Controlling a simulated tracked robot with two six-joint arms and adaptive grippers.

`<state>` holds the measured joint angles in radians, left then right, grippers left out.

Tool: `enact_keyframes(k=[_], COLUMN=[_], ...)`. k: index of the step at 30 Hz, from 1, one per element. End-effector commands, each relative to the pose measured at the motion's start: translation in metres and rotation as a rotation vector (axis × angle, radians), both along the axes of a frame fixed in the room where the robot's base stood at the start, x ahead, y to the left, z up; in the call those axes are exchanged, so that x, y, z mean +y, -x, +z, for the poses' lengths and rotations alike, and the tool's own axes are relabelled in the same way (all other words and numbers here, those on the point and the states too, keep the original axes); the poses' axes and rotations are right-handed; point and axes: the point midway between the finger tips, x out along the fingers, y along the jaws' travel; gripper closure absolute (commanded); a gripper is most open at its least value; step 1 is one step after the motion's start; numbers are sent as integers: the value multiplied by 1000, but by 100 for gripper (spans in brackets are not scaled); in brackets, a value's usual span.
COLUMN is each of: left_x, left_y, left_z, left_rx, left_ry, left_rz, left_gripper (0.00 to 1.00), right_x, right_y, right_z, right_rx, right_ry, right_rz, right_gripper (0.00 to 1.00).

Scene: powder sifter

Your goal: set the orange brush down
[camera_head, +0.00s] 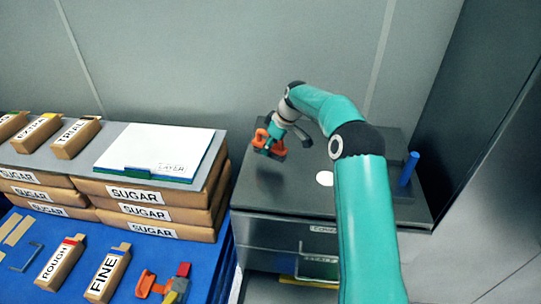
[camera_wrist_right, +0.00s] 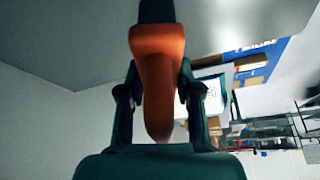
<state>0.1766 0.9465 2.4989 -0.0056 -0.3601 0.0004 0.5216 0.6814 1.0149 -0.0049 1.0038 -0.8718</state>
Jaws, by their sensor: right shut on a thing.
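My right gripper (camera_head: 270,141) is at the far left part of the dark cabinet top (camera_head: 270,192), with its arm reaching in from the right. It is shut on the orange brush (camera_head: 262,137), which looks small and partly hidden by the fingers here. In the right wrist view the orange brush (camera_wrist_right: 158,75) stands between the two fingers (camera_wrist_right: 158,100), its dark end toward the top edge. I cannot tell whether the brush touches the cabinet top. My left gripper is out of view.
A blue upright peg (camera_head: 409,169) stands at the cabinet's right, and a white disc (camera_head: 325,179) lies mid-top. Stacked sugar packs (camera_head: 153,213) with a white board (camera_head: 154,150) stand left. Boxes and an orange item (camera_head: 146,284) lie on the blue surface (camera_head: 128,235). The cabinet's front left top is clear.

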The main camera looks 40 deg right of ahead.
Motion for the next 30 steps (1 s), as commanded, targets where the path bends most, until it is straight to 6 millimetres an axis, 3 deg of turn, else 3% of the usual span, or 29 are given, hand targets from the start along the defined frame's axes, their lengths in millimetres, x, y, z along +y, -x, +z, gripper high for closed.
enact_keyframes(k=[9,18,19,23,30], left_x=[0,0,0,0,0], left_y=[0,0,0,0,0], left_z=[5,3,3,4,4], left_rx=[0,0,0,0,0], left_ry=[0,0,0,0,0], left_rz=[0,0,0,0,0], left_gripper=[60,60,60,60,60], right_x=[0,0,0,0,0], right_y=[1,1,1,1,1], right_z=[-38,-41,-41,-40,-40], right_rx=[3,1,2,2,2], right_ry=[-2,-1,-1,0,-1], right_rz=[0,0,1,0,-1], right_gripper=[100,100,65,43,41])
